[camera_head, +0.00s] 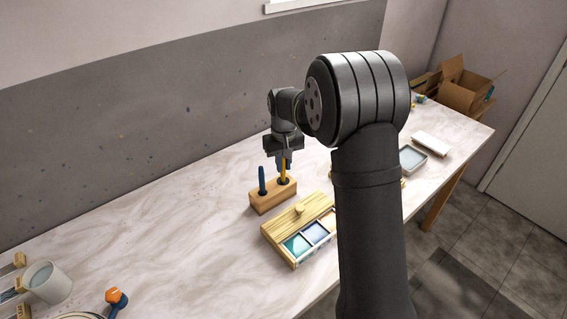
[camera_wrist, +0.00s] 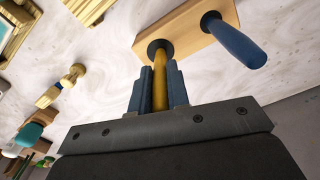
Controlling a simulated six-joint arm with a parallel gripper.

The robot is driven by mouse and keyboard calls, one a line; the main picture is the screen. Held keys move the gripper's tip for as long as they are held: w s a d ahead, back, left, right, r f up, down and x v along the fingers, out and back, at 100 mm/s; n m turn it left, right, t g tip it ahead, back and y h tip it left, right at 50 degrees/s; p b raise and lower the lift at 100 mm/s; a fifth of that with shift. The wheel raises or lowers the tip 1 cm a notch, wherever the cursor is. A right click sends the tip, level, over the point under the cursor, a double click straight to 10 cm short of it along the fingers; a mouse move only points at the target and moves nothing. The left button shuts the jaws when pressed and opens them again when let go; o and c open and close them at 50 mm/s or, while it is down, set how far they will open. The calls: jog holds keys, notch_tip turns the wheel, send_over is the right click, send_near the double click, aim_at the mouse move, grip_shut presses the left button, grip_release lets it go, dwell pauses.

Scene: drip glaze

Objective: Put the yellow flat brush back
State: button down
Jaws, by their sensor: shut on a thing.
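The yellow flat brush (camera_head: 283,170) stands upright at the wooden brush block (camera_head: 270,201), at the right one of its two dark-ringed holes. In the wrist view its yellow handle (camera_wrist: 160,90) runs from between my fingers to the dark ring in the block (camera_wrist: 182,30). My gripper (camera_head: 283,164) is above the block and shut on this handle; its fingers (camera_wrist: 158,90) flank it in the wrist view. The brush's lower end is hidden in the block. A blue-handled tool (camera_head: 262,181) stands in the left hole; it also shows in the wrist view (camera_wrist: 234,40).
A wooden-lidded paint box (camera_head: 297,216) with coloured pans stands in front of the block. A white mug (camera_head: 47,283) and an orange-topped tool (camera_head: 116,297) are at the front left. A shallow tray (camera_head: 412,158) and a white block (camera_head: 431,144) lie at the right. The table left of the block is clear.

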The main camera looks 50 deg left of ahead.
jog(key=c, duration=1.4)
grip_release()
jog(key=shift+f, duration=0.15)
notch_tip(320, 180, up, 12)
jog(key=shift+r, duration=0.2)
jog(key=shift+f, duration=0.1)
jog(key=shift+f, duration=4.05)
